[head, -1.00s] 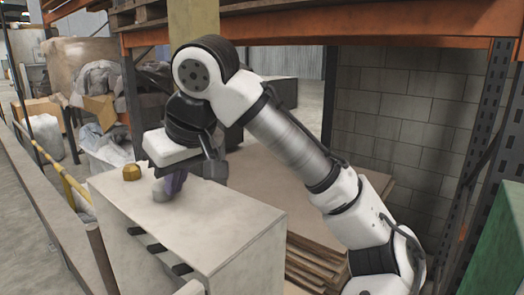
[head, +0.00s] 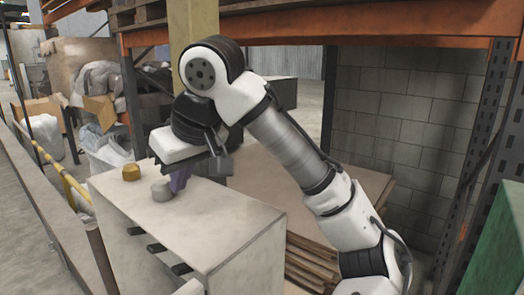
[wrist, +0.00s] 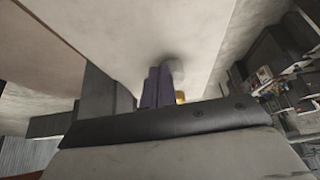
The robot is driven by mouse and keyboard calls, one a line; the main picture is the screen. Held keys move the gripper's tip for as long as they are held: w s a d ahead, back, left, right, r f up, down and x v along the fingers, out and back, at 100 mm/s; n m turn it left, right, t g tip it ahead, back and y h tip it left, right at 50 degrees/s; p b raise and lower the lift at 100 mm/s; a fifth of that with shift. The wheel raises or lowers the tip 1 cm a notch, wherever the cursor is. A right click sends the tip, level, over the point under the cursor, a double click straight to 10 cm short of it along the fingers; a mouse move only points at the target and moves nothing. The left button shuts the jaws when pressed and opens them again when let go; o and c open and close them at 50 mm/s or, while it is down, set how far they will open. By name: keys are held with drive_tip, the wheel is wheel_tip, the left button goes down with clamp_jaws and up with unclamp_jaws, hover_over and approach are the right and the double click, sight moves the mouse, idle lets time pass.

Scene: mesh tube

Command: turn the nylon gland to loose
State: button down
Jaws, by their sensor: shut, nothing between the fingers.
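A short grey round piece, which looks like the nylon gland (head: 161,190), stands on the pale top of a box-shaped cabinet (head: 215,225). A brass-coloured faceted gland (head: 131,172) stands behind it to the left. My gripper (head: 178,187) has purple fingers and points down just right of the grey gland, shut and empty. I cannot tell whether the fingertips touch the gland. In the wrist view the purple fingers (wrist: 157,88) show beside the blurred grey gland (wrist: 174,68), with a bit of the brass gland (wrist: 181,97) beyond.
Dark bars (head: 156,247) stick out from the cabinet's front face. A brown post (head: 103,260) stands at its near left. An orange rack beam (head: 400,58) crosses behind, above stacked boards (head: 325,255). The cabinet top right of the gripper looks clear.

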drive_tip(key=shift+s+d, duration=0.1)
drive_tip(key=shift+d, duration=0.1)
drive_tip(key=shift+r, duration=0.1)
drive_tip(key=shift+d+r, duration=0.1)
drive_tip(key=shift+r, duration=2.8)
drive_tip(key=shift+s+a+f+g+h+b, duration=0.3)
drive_tip(key=shift+a+f+h, duration=0.15)
drive_tip(key=shift+f, duration=0.5)
drive_tip(key=shift+s+a+f+g+h+b, duration=0.3)
drive_tip(key=shift+a+f+h, duration=0.1)
drive_tip(key=shift+f, duration=0.6)
drive_tip(key=shift+s+a+f+g+h+b, duration=0.35)
drive_tip(key=shift+a+f, duration=0.1)
drive_tip(key=shift+f, duration=0.5)
drive_tip(key=shift+w+p, duration=0.25)
drive_tip(key=shift+p, duration=0.05)
